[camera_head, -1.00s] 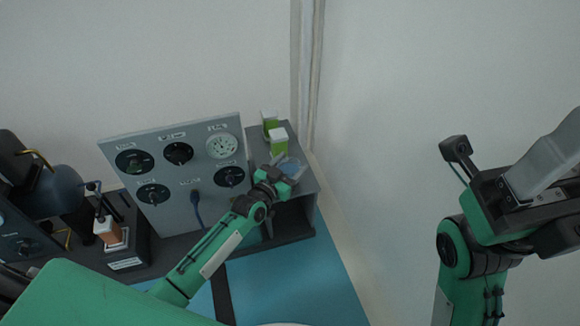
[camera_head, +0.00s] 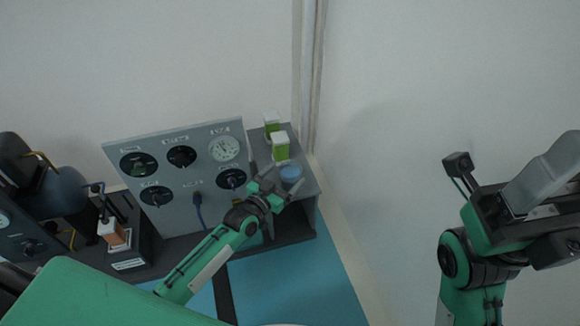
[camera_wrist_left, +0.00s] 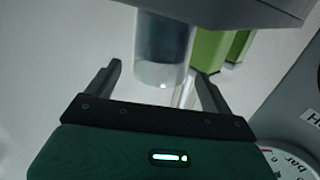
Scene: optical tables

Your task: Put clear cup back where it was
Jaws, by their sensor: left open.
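The clear cup (camera_head: 291,173) stands on the grey shelf (camera_head: 308,186), in front of the green and white boxes. It looks bluish from above. In the left wrist view the cup (camera_wrist_left: 163,55) is a translucent cylinder just beyond the fingers. My left gripper (camera_head: 281,180) is open at the near side of the cup. In the left wrist view its two fingers (camera_wrist_left: 160,82) are spread wide, with nothing gripped between them. My right gripper (camera_head: 468,180) is at the right, raised away from the shelf; its jaw state is unclear.
Two green and white boxes (camera_head: 281,147) (camera_head: 271,124) stand behind the cup. A grey gauge panel (camera_head: 205,205) rises left of the shelf. A wall is close on the right. Blue floor (camera_head: 290,285) lies in front.

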